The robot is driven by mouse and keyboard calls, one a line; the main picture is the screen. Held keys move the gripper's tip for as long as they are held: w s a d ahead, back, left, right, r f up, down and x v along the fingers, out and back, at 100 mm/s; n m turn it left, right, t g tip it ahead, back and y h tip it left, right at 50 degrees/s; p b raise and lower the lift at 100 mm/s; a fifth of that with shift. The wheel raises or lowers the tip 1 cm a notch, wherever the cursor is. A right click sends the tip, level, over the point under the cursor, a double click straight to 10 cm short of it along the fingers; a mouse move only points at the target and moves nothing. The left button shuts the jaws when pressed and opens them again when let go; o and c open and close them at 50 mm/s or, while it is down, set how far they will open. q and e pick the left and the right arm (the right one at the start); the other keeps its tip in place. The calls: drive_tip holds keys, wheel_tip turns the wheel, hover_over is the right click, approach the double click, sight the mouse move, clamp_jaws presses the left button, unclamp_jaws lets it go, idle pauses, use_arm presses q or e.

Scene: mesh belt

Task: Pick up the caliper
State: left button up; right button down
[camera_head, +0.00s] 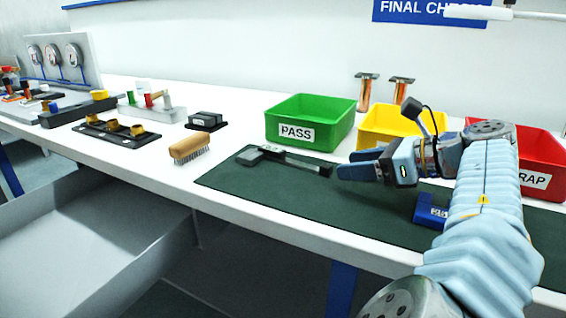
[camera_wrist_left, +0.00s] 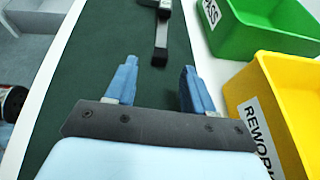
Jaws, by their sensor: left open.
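The caliper (camera_head: 287,158), dark grey with a long bar, lies on the dark green mat (camera_head: 232,180) in front of the green bin. In the left wrist view its bar (camera_wrist_left: 161,38) points toward my gripper, and its far end is cut off at the top edge. My left gripper (camera_head: 346,164) has blue fingers and is open and empty. It is just right of the bar's near end in the head view. In the left wrist view the bar's tip lines up with the gap between the fingertips (camera_wrist_left: 159,68).
A green PASS bin (camera_head: 335,138), a yellow REWORK bin (camera_wrist_left: 292,108) and a red bin (camera_head: 540,160) stand behind the mat. A brush (camera_head: 190,148) lies left of the mat. The mat's front left part is clear.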

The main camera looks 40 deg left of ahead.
sight(330, 167)
use_arm(q)
drive_tip(key=x, duration=0.4)
drive_tip(key=shift+a, duration=0.25)
clamp_jaws()
